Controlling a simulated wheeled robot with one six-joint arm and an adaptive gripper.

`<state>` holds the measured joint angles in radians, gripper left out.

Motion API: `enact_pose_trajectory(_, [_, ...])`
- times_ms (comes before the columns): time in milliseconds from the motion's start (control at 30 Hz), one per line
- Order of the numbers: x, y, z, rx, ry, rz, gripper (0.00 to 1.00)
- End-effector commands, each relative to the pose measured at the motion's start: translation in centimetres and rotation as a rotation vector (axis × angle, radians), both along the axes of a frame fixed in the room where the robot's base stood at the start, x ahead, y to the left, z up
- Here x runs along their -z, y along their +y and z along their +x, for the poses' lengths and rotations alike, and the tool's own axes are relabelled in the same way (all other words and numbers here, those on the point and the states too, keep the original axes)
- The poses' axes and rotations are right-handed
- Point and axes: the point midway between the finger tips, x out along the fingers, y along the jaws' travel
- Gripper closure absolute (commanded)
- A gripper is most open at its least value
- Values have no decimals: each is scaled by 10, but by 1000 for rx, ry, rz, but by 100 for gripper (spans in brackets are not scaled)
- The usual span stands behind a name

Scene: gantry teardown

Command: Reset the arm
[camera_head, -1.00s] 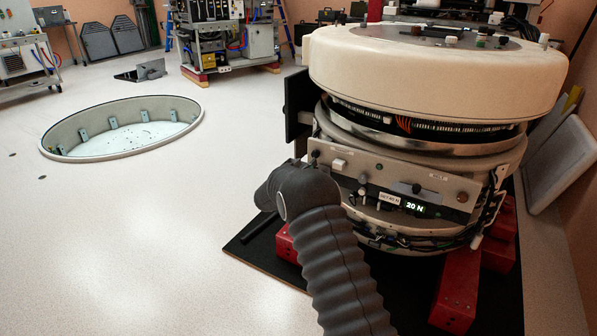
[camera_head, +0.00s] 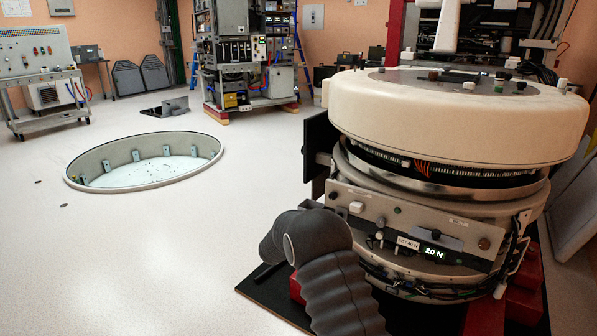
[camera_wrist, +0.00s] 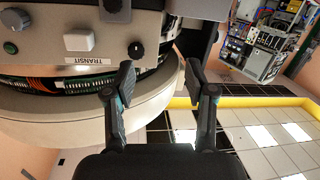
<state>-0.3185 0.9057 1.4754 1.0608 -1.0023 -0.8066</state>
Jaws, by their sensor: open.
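My gripper (camera_wrist: 160,98) shows in the wrist view with its two dark fingers spread apart and nothing between them. In that view the round gantry unit's panel fills the upper left, tilted, with a white switch (camera_wrist: 79,40) above a TRANSIT label and a black knob (camera_wrist: 136,50). In the head view my dark ribbed arm rises from the bottom in front of the cream-topped gantry unit (camera_head: 455,120). Its front panel has a lit readout (camera_head: 432,252) of 20 N beside a SET 40 N label (camera_head: 408,243). My fingers are hidden in the head view.
The unit stands on red blocks (camera_head: 527,300) over a black mat (camera_head: 262,290). A round recessed pit (camera_head: 150,182) is open in the floor at left. Equipment racks (camera_head: 245,60) and a bench cart (camera_head: 42,80) stand behind.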

Motion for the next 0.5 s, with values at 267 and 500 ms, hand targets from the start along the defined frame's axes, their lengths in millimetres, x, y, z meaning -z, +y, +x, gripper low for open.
enact_pose_trajectory(267, [90,74,-36,-344,336,275,45])
enact_pose_trajectory(500, [73,98,-125,-522,649,451,45])
